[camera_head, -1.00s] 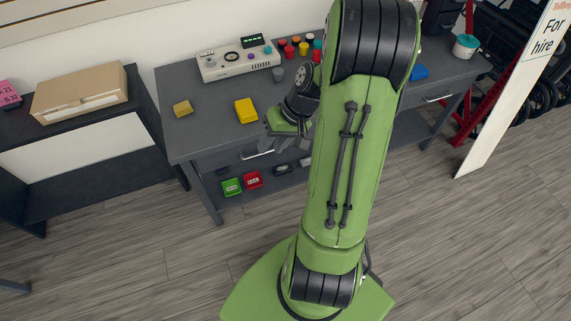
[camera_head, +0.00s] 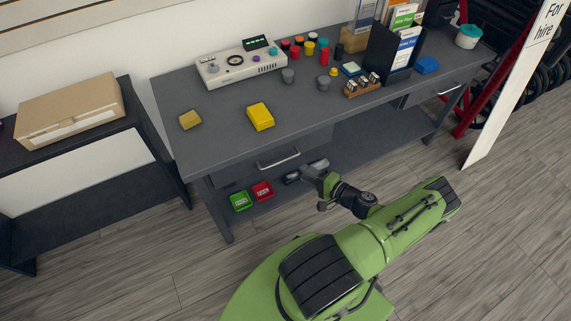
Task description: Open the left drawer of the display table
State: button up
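The grey display table (camera_head: 222,127) stands against the wall. Its left drawer (camera_head: 235,171) has a light bar handle (camera_head: 278,160) on its front, and the drawer looks shut. The right drawer (camera_head: 420,97) also looks shut, with its own handle (camera_head: 449,90). My gripper (camera_head: 314,185) is in front of the table, low and just right of the left handle, apart from it. The fingers are small and dark here, so I cannot tell whether they are open or shut. I see nothing held.
The tabletop carries a white control box (camera_head: 240,66), yellow blocks (camera_head: 260,116), a black brochure holder (camera_head: 392,55) and several small items. Green (camera_head: 240,200) and red (camera_head: 262,190) boxes lie on the lower shelf. A white sign (camera_head: 510,90) stands at right. Floor is clear at front left.

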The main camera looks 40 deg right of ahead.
jog(key=b+x, duration=0.1)
jog(key=x, duration=0.8)
jog(key=shift+w, duration=0.35)
jog(key=shift+a+f, duration=0.1)
jog(key=shift+c, duration=0.2)
grip_shut()
